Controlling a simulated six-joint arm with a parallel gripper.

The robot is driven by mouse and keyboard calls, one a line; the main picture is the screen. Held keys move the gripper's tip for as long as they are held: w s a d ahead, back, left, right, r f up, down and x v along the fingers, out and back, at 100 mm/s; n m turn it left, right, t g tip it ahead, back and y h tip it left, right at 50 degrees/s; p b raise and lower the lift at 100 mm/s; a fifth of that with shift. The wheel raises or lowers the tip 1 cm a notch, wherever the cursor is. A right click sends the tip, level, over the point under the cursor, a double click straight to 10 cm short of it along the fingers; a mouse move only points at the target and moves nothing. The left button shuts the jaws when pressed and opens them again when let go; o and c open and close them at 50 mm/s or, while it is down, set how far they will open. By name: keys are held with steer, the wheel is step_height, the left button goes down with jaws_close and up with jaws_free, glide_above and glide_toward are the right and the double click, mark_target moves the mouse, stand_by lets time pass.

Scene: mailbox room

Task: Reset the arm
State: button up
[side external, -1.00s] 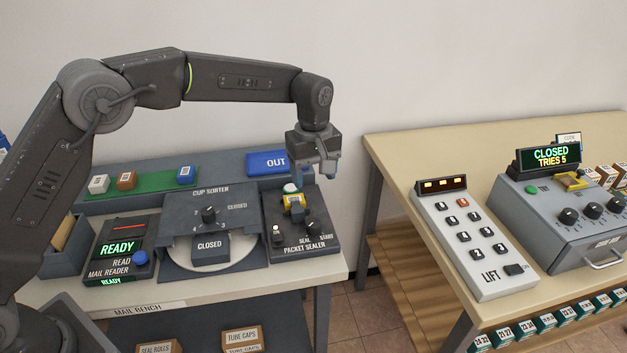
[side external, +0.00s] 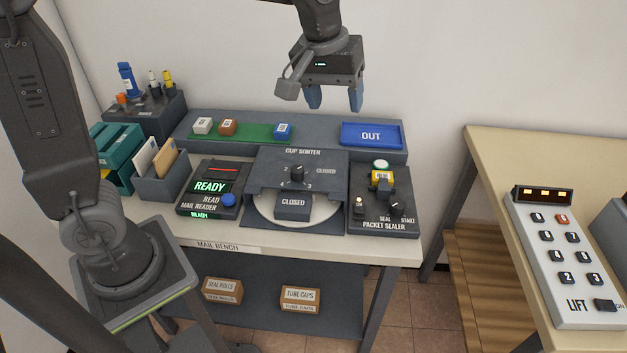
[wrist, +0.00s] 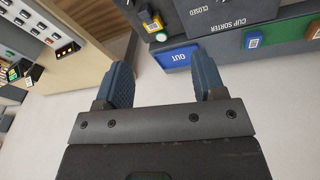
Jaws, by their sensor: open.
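My gripper (side external: 334,97) is open and empty, high above the back of the mail bench (side external: 300,243), with its two blue fingers pointing down. In the wrist view its fingers (wrist: 160,88) are spread with nothing between them. Below it are the cup sorter (side external: 297,180), its window reading CLOSED, and the packet sealer (side external: 383,205) with a yellow and white item in it. The blue OUT tray (side external: 371,136) is below and right of the gripper and looks empty.
The mail reader (side external: 211,190) shows READY. White, brown and blue cubes (side external: 283,131) sit on a green strip. A rack with bottles (side external: 145,110) stands at the back left. The lift panel (side external: 565,258) is on the right table. Space around the gripper is clear.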

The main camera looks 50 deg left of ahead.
steer(key=s+a+f+m+t, duration=0.1)
steer(key=s+a+m, duration=0.1)
steer(key=s, duration=0.7)
steer(key=s+a+f+m+t, duration=0.1)
steer(key=s+m, duration=0.3)
steer(key=s, duration=0.5)
steer(key=shift+s+a+f+t, duration=0.2)
steer(key=shift+s+a+t, duration=0.25)
steer(key=shift+a, duration=0.4)
steer(key=shift+w, duration=0.15)
